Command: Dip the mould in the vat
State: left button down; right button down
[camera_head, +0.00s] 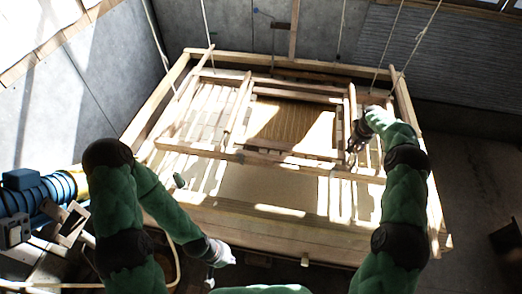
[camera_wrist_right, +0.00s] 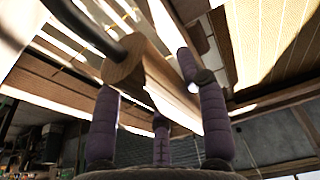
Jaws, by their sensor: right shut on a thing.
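The vat (camera_head: 290,236) is a large, pale wooden box filling the middle of the head view. The mould (camera_head: 292,121), a wooden frame with a brown ribbed screen, lies over the vat's opening among slats and rails. Its height above the vat's contents is hard to tell. My right gripper (camera_head: 354,143) is at the mould's right side. In the right wrist view its purple fingers close around a wooden bar (camera_wrist_right: 158,82), part of the mould's frame; the ribbed screen shows at upper right. My left gripper (camera_head: 222,256) is low, before the vat's front wall, apart from the mould; its fingers are unclear.
Ropes (camera_head: 207,25) hang from above at the left and right. A blue ribbed thing (camera_head: 38,195) and a small wooden stand (camera_head: 68,222) are at the lower left. Grey walls stand behind and left. Dark floor is open at the right.

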notch_tip(320, 180, down, 22)
jog(key=t+b, duration=0.1)
jog(key=b, duration=1.4)
jog(key=shift+s+a+r+b, duration=0.2)
jog(key=shift+s+r+b, duration=0.05)
jog(key=shift+b, duration=0.1)
